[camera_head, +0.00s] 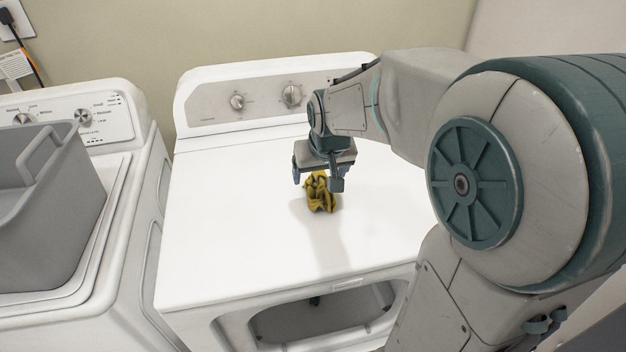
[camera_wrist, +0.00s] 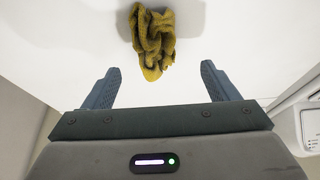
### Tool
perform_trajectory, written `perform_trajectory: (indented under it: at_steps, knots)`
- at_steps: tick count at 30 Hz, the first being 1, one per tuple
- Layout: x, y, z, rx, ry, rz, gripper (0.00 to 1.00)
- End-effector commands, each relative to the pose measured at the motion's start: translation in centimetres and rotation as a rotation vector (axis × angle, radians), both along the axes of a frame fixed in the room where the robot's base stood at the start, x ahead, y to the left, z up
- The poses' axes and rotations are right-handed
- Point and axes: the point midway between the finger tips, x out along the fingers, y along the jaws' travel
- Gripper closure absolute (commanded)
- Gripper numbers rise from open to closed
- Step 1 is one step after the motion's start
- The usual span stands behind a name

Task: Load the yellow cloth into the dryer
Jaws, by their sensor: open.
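The yellow cloth (camera_head: 320,194) lies crumpled on the white top of the dryer (camera_head: 230,240), near the middle. It also shows in the wrist view (camera_wrist: 152,42), at the top centre, beyond my fingertips. My gripper (camera_head: 322,180) is above the dryer top, close over the cloth. In the wrist view my gripper (camera_wrist: 160,82) is open with nothing between its fingers. The dryer's front opening (camera_head: 320,318) is visible at the bottom, with a dark interior; a small dark green thing shows at its top edge.
A grey basket (camera_head: 45,200) stands on the washer (camera_head: 115,240) at the left. The dryer's control panel (camera_head: 265,95) rises at the back behind my gripper. The dryer top left of the cloth is clear.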

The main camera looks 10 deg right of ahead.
Motion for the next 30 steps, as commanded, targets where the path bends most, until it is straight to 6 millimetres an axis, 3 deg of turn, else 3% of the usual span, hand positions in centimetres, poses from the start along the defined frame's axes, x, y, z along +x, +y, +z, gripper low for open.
perform_trajectory:
  at_steps: [3, 11, 21, 30]
  knots:
    - [0.6, 0.0, -1.6, 0.0, 0.003, 0.001, 0.19]
    - [1.2, -0.1, -3.1, 0.0, 0.002, 0.0, 0.19]
    - [2.6, -0.6, -6.9, 0.0, 0.002, 0.0, 0.19]
    - [2.8, -0.6, -7.3, 0.0, 0.0, 0.0, 0.19]
